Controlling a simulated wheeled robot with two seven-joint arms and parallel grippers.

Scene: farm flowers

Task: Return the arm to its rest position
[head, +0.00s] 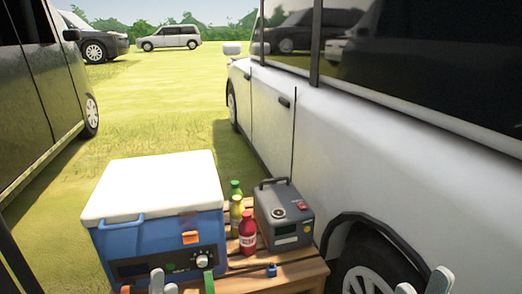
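My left gripper (162,282) shows only its grey fingertips at the bottom edge, in front of the blue cooler box. They appear close together, and the rest is cut off, so I cannot tell whether it is open or shut. My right gripper (423,282) shows two grey fingertips at the bottom right, spread apart with nothing seen between them. It is in front of the white car's wheel (368,283). Both arms are otherwise out of view.
A blue cooler box (150,245) with a white lid stands on a wooden table (300,272). Beside it are a red bottle (248,232), other bottles, a grey power box (284,215) and a small blue item (271,270). A white car (370,150) borders the right, a dark car (35,90) the left.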

